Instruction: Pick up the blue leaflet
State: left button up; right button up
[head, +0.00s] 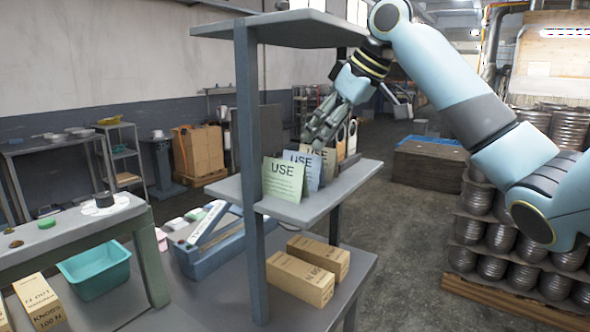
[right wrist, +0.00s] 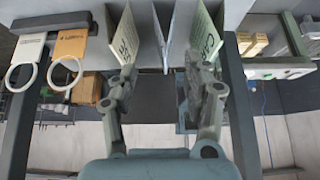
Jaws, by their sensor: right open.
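The blue leaflet (head: 303,168) stands on the middle shelf, between a green leaflet (head: 285,180) in front and a tan leaflet (head: 326,158) behind. The green one partly covers it in the head view. My right gripper (head: 318,143) is open above the leaflets. In the right wrist view its fingers (right wrist: 160,75) spread to either side of the blue leaflet (right wrist: 164,35), which shows nearly edge-on. The tan leaflet (right wrist: 125,38) lies near the left finger and the green leaflet (right wrist: 204,38) near the right finger. Contact cannot be told. My left gripper is not in view.
An upright post (head: 248,150) and the upper shelf (head: 280,27) frame the middle shelf (head: 335,190). An orange ringed tag (right wrist: 70,45) and a white one (right wrist: 30,50) stand beyond the tan leaflet. Cardboard boxes (head: 300,277) lie on the lower shelf.

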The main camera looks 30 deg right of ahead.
aim_at(303, 162)
jog(key=shift+x, duration=1.1)
jog(key=shift+w+a+f, duration=0.15)
jog(key=shift+a+f, duration=0.05)
jog(key=shift+f, duration=0.1)
jog(key=p+x, duration=0.1)
jog(key=x, duration=0.1)
jog(key=p+x, duration=0.1)
jog(key=x, duration=0.1)
jog(key=shift+w+a, duration=0.1)
jog(key=shift+a, duration=0.35)
jog(key=shift+w+f+p, duration=0.15)
jog(key=shift+f+p, duration=0.15)
pick_arm(q)
notch_tip(303, 162, up, 3)
jog(key=shift+d+f, duration=0.1)
jog(key=shift+d, duration=0.05)
pick_arm(e)
jog(key=c, duration=0.4)
pick_arm(q)
jog(key=shift+s, duration=0.55)
pick_arm(e)
jog(key=c, duration=0.5)
